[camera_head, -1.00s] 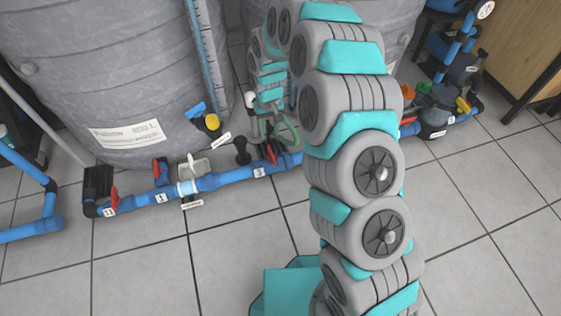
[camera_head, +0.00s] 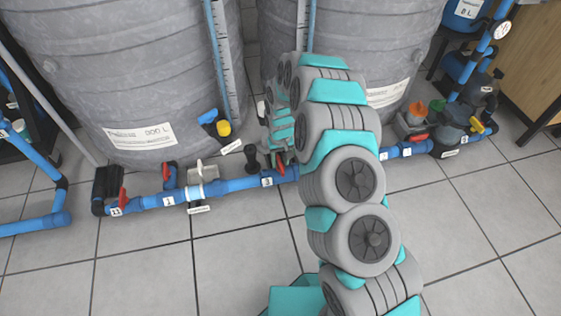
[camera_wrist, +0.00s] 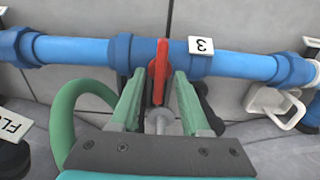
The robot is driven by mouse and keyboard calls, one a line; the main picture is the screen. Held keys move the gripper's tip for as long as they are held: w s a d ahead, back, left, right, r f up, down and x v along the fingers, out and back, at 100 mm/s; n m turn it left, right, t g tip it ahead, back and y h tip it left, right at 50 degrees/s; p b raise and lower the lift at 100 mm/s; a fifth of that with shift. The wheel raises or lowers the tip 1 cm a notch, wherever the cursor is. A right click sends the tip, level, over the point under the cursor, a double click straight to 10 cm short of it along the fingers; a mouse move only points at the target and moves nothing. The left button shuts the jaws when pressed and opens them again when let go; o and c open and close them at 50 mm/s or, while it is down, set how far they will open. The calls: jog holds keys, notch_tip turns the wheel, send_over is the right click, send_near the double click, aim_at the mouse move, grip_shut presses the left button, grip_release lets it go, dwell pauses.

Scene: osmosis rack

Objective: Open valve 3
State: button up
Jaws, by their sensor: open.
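Valve 3 is on the blue pipe, with a red lever handle (camera_wrist: 160,66) and a white tag reading 3 (camera_wrist: 201,45) beside it in the wrist view. The lever lies across the pipe. My gripper (camera_wrist: 159,76) is open, its two green fingers on either side of the red lever, with small gaps visible. In the head view the red handle (camera_head: 281,160) and the tag 3 (camera_head: 267,181) show just left of my arm. My gripper is mostly hidden behind my arm there.
The blue pipe (camera_head: 226,186) runs along the floor in front of two large grey tanks (camera_head: 110,75). Other red handles (camera_head: 122,198) sit further left. A pump assembly (camera_head: 450,128) stands at the right. A white fitting (camera_wrist: 280,104) is right of my gripper. The front tiled floor is clear.

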jog(key=shift+c, duration=0.3)
grip_shut()
dwell(0.3)
